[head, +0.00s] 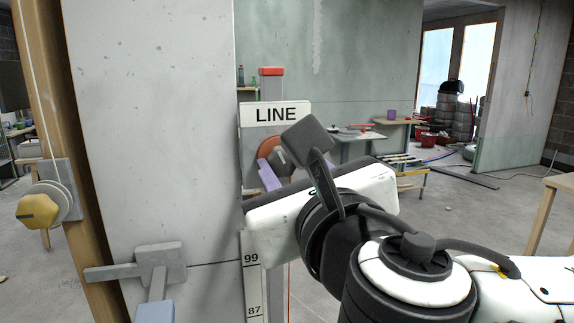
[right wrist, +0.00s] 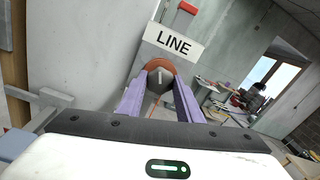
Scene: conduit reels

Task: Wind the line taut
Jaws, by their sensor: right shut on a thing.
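The reel labelled LINE has an orange-brown disc (head: 272,148) with a grey knob at its front, below the white LINE sign (head: 275,114). In the right wrist view, the grey knob (right wrist: 160,77) sits between the two purple fingers of my right gripper (right wrist: 160,90), in front of the orange disc (right wrist: 159,64). The gripper is shut on the knob. In the head view, my right gripper (head: 270,172) is partly hidden by its own wrist. A thin orange line (head: 289,290) runs down below the reel, beside a number strip (head: 252,283) showing 99 and 87. My left gripper is not in view.
A yellow knob (head: 38,211) on a white reel is fixed to the wooden post at left. A grey bracket (head: 160,262) with a blue end stands out from the wall panel. Tables and clutter stand farther back, with open floor at right.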

